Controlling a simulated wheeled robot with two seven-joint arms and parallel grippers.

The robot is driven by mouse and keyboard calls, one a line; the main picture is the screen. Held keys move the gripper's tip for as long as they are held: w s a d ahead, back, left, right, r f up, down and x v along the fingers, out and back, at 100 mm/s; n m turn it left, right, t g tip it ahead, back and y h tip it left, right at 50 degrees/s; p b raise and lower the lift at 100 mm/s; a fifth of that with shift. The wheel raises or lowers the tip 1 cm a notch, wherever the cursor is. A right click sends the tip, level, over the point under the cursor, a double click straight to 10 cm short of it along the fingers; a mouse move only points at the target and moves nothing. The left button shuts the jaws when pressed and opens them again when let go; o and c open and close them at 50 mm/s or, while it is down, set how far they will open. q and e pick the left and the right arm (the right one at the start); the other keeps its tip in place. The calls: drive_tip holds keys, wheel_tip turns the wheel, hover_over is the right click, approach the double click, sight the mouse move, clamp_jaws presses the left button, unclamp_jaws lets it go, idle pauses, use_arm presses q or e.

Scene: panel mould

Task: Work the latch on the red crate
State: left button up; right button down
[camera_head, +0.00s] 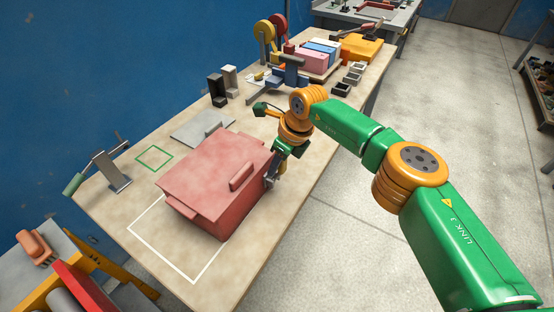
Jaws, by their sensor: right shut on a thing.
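The red crate (215,180) stands on the wooden table, partly inside a white outlined rectangle. My left gripper is not in view.
A lever on a grey stand (112,172) is left of the crate. A grey plate (203,129) lies behind it, with dark and grey blocks (217,90) beyond. Coloured boxes (312,59) and small trays (352,76) fill the far end. The near table corner is clear.

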idle(0.3)
drive_tip(key=c, duration=0.9)
unclamp_jaws()
drive_tip(key=shift+o, duration=1.3)
drive_tip(key=shift+w+a+f, duration=0.1)
drive_tip(key=shift+w+a, duration=0.05)
drive_tip(key=shift+a, duration=0.05)
drive_tip(key=b+v, duration=0.1)
drive_tip(key=v, duration=0.6)
drive_tip(key=shift+b, duration=0.35)
